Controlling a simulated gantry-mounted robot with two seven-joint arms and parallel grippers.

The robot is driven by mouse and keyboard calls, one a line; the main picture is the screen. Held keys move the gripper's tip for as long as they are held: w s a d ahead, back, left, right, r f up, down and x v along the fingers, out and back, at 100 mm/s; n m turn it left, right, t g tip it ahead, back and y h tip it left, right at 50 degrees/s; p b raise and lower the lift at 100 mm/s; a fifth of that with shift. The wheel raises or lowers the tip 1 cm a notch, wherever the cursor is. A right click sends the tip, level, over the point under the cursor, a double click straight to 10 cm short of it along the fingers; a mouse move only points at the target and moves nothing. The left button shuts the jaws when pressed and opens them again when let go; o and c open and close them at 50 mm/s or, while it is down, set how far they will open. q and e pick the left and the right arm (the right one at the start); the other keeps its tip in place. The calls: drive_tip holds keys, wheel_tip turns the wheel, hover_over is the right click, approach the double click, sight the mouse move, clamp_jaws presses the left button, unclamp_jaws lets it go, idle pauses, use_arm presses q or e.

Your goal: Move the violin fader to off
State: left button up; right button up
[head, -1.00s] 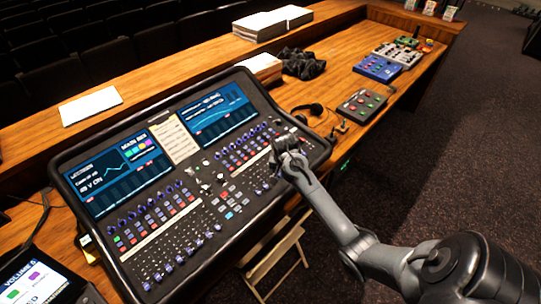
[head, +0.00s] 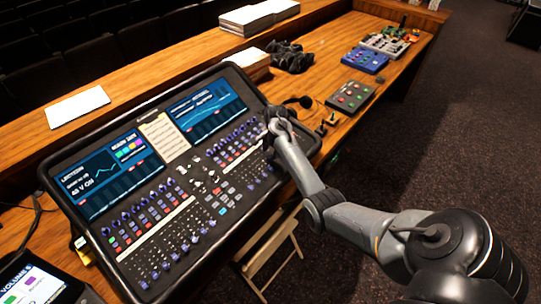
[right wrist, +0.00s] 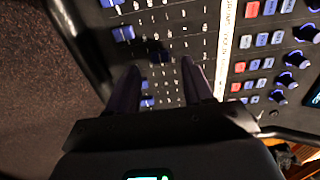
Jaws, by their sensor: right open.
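The mixing desk (head: 205,215) lies on the wooden counter with two lit screens and rows of faders. My right gripper (head: 272,137) is over the right end of the desk, hiding some controls there. In the right wrist view my open right gripper (right wrist: 162,80) has its two dark fingers apart, low over the fader panel. I cannot read which fader is the violin one. Contact with any cap cannot be told. My left gripper is not in view.
A white label strip (right wrist: 222,45) with unreadable writing runs beside the faders, with red buttons and blue knobs beyond. Headphones (head: 297,101) and a pedal with buttons (head: 350,96) are right of the desk. A tablet (head: 35,285) sits at the lower left. A folding chair (head: 272,240) stands below.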

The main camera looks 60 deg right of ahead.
sight(270, 158)
drive_tip(key=shift+w+f, duration=0.15)
drive_tip(key=shift+f, duration=1.55)
clamp_jaws()
